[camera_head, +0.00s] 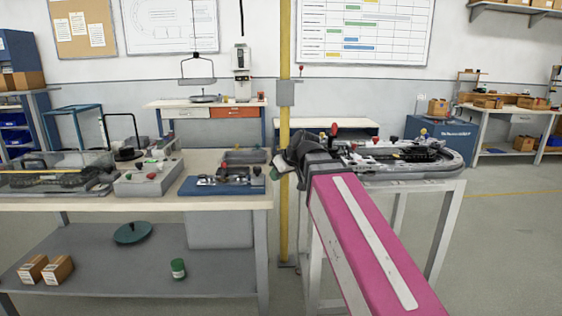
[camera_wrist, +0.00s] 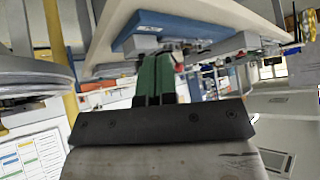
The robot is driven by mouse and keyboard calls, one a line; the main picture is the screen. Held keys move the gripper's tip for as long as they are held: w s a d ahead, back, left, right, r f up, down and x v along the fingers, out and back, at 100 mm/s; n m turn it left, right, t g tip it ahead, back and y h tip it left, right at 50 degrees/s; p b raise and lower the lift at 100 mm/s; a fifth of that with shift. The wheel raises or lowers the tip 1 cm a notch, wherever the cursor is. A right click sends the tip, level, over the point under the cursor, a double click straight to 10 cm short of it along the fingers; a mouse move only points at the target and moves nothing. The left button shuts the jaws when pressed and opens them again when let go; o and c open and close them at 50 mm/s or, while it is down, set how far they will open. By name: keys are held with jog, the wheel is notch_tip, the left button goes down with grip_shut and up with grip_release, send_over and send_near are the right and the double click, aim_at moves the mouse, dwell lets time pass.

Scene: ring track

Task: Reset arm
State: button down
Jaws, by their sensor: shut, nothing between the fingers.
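My arm's pink link (camera_head: 370,245) with a white stripe reaches forward from the lower right in the head view, ending in a dark wrist near the gap between the left bench and the ring track stand. My gripper (camera_wrist: 156,62) shows in the wrist view as two green fingers closed side by side, with nothing between them. In the head view the wrist mostly hides the fingers. The ring track (camera_head: 455,160) lies on a white-legged stand to the right of the wrist. The wrist view is strongly tilted.
The left workbench (camera_head: 120,203) carries a blue fixture (camera_head: 215,187) and a grey box with knobs (camera_head: 148,178), close to the wrist. A yellow post (camera_head: 284,220) stands just behind the wrist. Open floor (camera_head: 510,220) lies to the right.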

jog(key=s+d+f+m+g+h, duration=0.1)
jog(key=s+d+f+m+h, duration=0.1)
jog(key=d+f, duration=0.5)
jog(key=s+d+f+m+g+h, duration=0.2)
jog(key=s+d+f+m, duration=0.2)
jog(key=f, duration=1.3)
jog(key=s+d+f+m+g+h, duration=0.1)
jog(key=s+d+f+m+h, duration=0.1)
jog(key=d+f, duration=0.7)
notch_tip(320, 180, down, 3)
jog(key=shift+s+d+f+m+g+h, duration=0.1)
jog(key=shift+s+d+m+g+h, duration=0.4)
jog(key=shift+s, duration=0.65)
jog(key=shift+a, duration=0.15)
